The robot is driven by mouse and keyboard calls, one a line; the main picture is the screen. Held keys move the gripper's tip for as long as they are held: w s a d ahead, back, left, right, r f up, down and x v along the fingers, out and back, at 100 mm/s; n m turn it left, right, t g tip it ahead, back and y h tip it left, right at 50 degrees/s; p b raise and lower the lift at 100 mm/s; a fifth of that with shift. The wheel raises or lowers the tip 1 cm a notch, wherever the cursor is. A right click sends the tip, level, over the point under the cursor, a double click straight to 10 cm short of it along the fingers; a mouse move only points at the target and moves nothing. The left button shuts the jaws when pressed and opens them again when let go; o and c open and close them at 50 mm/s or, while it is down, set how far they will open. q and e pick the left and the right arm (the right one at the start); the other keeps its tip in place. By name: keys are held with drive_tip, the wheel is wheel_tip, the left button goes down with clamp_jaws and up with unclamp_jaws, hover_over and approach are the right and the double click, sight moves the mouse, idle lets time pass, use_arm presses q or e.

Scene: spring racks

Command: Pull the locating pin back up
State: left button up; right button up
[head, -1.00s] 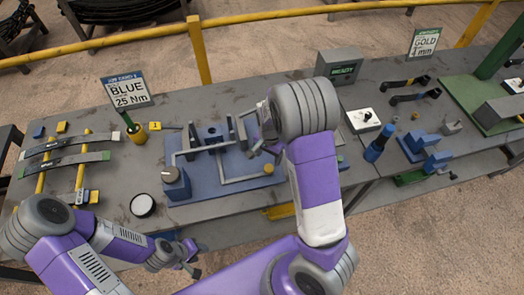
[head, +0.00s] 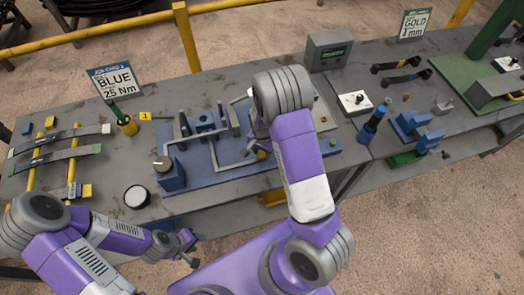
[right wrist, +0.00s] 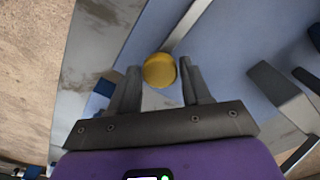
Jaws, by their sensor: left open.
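The locating pin appears to be the round yellow knob (right wrist: 159,71) in the right wrist view, at the end of a grey bar (right wrist: 186,26) over the blue fixture plate. My right gripper (right wrist: 160,73) is open, with one finger on each side of the knob and gaps still visible. In the head view my right gripper (head: 257,147) is over the blue fixture plate (head: 205,180), and its arm partly hides the fixture. My left gripper (head: 188,248) is open and empty in front of the bench's near edge.
A black-rimmed white disc (head: 137,197) and a blue block with a grey dial (head: 169,172) are left of my right gripper. A blue sign (head: 117,82) stands behind. A grey box (head: 329,51) and a white switch box (head: 354,102) stand on the right.

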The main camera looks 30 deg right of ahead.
clamp_jaws()
wheel_tip(320, 180, up, 9)
drive_tip(key=p, duration=0.6)
drive_tip(key=shift+w+f, duration=0.15)
drive_tip(key=shift+f, duration=0.05)
drive_tip(key=shift+o, duration=2.2)
unclamp_jaws()
